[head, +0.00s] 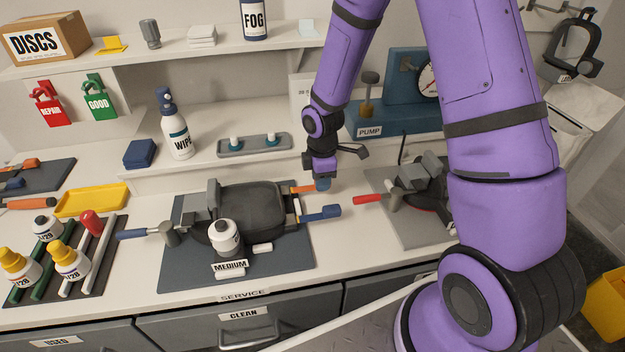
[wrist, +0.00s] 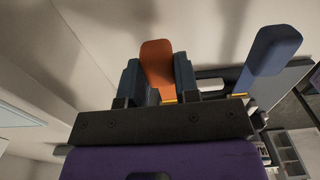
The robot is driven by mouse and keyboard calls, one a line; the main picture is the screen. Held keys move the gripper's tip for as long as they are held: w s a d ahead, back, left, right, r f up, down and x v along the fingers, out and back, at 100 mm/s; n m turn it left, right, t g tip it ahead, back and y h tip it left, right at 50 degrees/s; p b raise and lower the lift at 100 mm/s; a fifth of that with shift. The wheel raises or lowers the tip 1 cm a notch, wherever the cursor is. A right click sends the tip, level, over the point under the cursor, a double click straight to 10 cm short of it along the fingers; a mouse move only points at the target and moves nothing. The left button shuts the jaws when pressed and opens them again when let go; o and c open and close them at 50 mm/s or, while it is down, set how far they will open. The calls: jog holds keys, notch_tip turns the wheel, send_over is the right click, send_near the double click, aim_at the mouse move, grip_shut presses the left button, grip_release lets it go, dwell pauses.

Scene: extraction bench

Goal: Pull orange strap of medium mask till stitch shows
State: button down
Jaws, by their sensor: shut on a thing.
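The medium mask (head: 252,208) is dark grey and lies on a dark mat behind the MEDIUM label (head: 230,266). Its orange strap (head: 301,189) sticks out to the right into my gripper (head: 322,184). In the wrist view my gripper (wrist: 157,85) is shut on the orange strap (wrist: 156,62), which shows between the two fingers. A blue strap (head: 320,213) sticks out of the mask nearer the front; it also shows in the wrist view (wrist: 270,50). Thin yellow marks show beside the fingers and at the blue strap's base; I cannot tell whether either is the stitch.
A white canister (head: 223,238) stands at the mask's front. Another mask (head: 422,183) with a red strap (head: 368,198) lies to the right. The blue pump (head: 385,118) stands behind my gripper. Bottles (head: 70,262) and a yellow tray (head: 92,200) are at the left.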

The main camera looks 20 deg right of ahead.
jog(key=c, duration=0.8)
grip_release()
jog(key=shift+c, duration=0.2)
jog(key=shift+r, duration=0.1)
notch_tip(320, 180, up, 11)
jog(key=shift+f, duration=0.2)
jog(key=s+d+r+m+t, duration=0.1)
jog(key=s+r+m, duration=0.35)
jog(key=r, duration=0.45)
jog(key=s+d+r+m+t, duration=0.2)
jog(key=s+r+m, duration=0.2)
jog(key=s+r, duration=0.3)
jog(key=s+r+m+t, duration=0.2)
jog(key=s+r+m, duration=0.5)
jog(key=s, duration=0.6)
jog(key=shift+d+r, duration=0.3)
jog(key=shift+r, duration=0.45)
